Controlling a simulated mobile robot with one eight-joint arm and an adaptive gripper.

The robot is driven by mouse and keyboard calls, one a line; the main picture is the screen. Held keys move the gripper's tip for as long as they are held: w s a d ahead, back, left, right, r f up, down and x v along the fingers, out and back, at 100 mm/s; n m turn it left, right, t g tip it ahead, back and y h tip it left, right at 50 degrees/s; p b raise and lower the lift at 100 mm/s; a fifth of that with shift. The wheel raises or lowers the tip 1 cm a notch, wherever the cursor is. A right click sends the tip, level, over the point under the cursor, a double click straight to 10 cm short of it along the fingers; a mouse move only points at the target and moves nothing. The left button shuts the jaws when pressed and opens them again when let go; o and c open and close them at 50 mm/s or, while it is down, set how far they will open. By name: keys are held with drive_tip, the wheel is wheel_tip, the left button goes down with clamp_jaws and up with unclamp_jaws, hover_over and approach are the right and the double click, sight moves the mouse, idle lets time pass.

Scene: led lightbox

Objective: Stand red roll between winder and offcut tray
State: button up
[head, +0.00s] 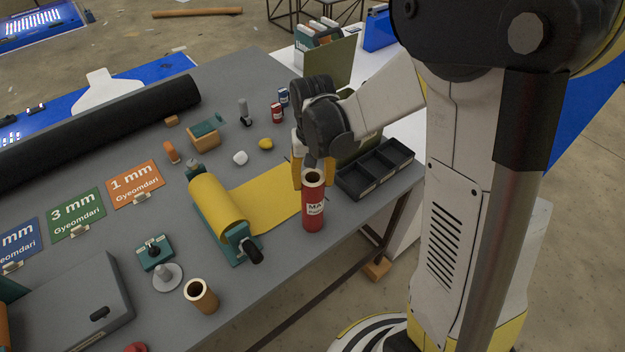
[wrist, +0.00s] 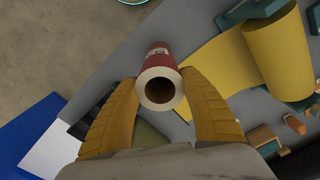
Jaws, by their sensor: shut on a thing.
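The red roll (head: 314,212) has a white label and a pale hollow core, and it is upright in the head view. It is between the winder (head: 222,215), a teal stand with a yellow roll and black handle, and the black offcut tray (head: 350,184). My gripper (head: 313,172) is shut on the red roll near its top, with yellow fingers on either side. The wrist view looks down on the red roll (wrist: 158,58) between both fingertips (wrist: 160,78). I cannot tell whether its base touches the table.
The grey table's (head: 342,232) front edge is close to the red roll. A yellow sheet (head: 268,203) runs from the winder to beside the roll. A brown tube (head: 201,296) stands at the front left. Small bottles (head: 277,112) stand behind.

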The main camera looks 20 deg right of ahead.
drive_tip(key=shift+s, duration=0.1)
drive_tip(key=shift+f, duration=0.1)
drive_tip(key=o, duration=1.4)
wheel_tip(320, 180, up, 12)
drive_tip(key=p, duration=0.2)
drive_tip(key=shift+s+r+n+t, duration=0.4)
drive_tip(key=shift+s+r+t, duration=0.7)
drive_tip(key=shift+s, duration=1)
drive_tip(key=shift+s+r+n+t, duration=0.4)
drive_tip(key=shift+s+r+t, duration=0.75)
drive_tip(key=shift+s, duration=0.95)
drive_tip(key=shift+s+r+n+t, duration=0.4)
drive_tip(key=shift+s+r+t, duration=0.4)
drive_tip(key=shift+s+t, duration=0.95)
